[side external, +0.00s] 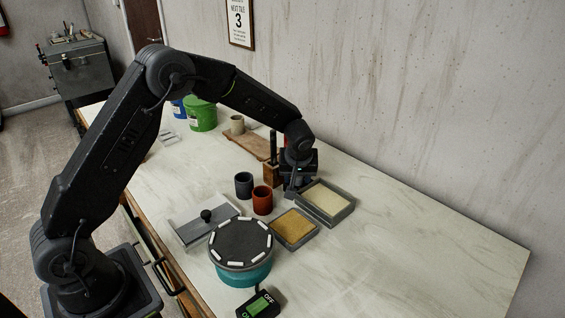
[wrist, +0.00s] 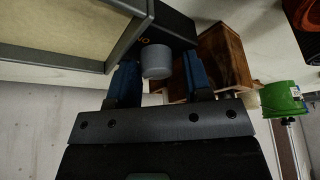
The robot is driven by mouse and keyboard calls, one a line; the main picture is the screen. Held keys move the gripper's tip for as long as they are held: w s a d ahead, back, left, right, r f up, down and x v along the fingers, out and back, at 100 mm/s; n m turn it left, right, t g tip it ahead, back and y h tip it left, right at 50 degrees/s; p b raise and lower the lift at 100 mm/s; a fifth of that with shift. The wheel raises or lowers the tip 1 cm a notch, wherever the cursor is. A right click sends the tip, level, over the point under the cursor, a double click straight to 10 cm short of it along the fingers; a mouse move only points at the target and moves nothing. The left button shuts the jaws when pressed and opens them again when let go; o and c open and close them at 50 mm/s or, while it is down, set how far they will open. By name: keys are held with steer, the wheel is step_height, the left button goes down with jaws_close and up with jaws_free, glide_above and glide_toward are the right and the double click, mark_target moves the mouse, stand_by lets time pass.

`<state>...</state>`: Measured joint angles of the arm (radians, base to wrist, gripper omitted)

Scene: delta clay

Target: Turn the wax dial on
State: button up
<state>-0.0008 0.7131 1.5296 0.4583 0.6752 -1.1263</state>
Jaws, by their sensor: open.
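A light grey cylindrical knob (wrist: 157,62), which looks like the wax dial, sticks out from a black box (wrist: 180,22) with an orange marking, only partly readable. My gripper (wrist: 160,75) is open, with its two blue fingers on either side of the knob. I cannot tell whether either finger touches it. In the side view my gripper (side external: 292,188) is low over the table, just left of a grey tray of cream material (side external: 325,202). There the knob is hidden by my arm and gripper. I cannot read the dial's setting.
The cream tray's rim (wrist: 125,40) is close on the left in the wrist view. A wooden block (side external: 271,174), dark cup (side external: 244,185), red cup (side external: 262,200) and yellow-filled tray (side external: 296,229) stand nearby. A turntable (side external: 240,245) and ON/OFF box (side external: 260,305) are in front. The table's right side is clear.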

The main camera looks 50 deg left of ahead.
steer(key=n, duration=0.2)
steer(key=n+g, duration=0.1)
steer(key=shift+w+d+n+y, duration=0.25)
steer(key=shift+d+n+y, duration=0.05)
steer(key=shift+d, duration=0.05)
steer(key=s+v, duration=0.1)
steer(key=v, duration=1.4)
steer(key=s+r+m+t+h, duration=0.1)
steer(key=s+r+m, duration=0.2)
steer(key=s, duration=0.5)
steer(key=s+a+r+m+h, duration=0.1)
steer(key=s+r+m, duration=0.3)
steer(key=s, duration=0.5)
steer(key=shift+r+t, duration=0.4)
steer(key=shift+r, duration=0.5)
steer(key=w+a+f+n+g+h, duration=0.1)
steer(key=w+a+f+n, duration=0.2)
steer(key=w, duration=0.4)
steer(key=w+f+n+g, duration=0.2)
steer(key=w+f+n, duration=0.25)
steer(key=w, duration=0.25)
steer(key=w+a+f+n+g+h, duration=0.1)
steer(key=w+a+f+n, duration=0.15)
steer(key=w+n, duration=0.35)
steer(key=shift+m, duration=0.65)
steer(key=f, duration=0.8)
steer(key=d+f, duration=0.1)
steer(key=f, duration=0.4)
steer(key=shift+w+f, duration=0.1)
steer(key=shift+w, duration=0.15)
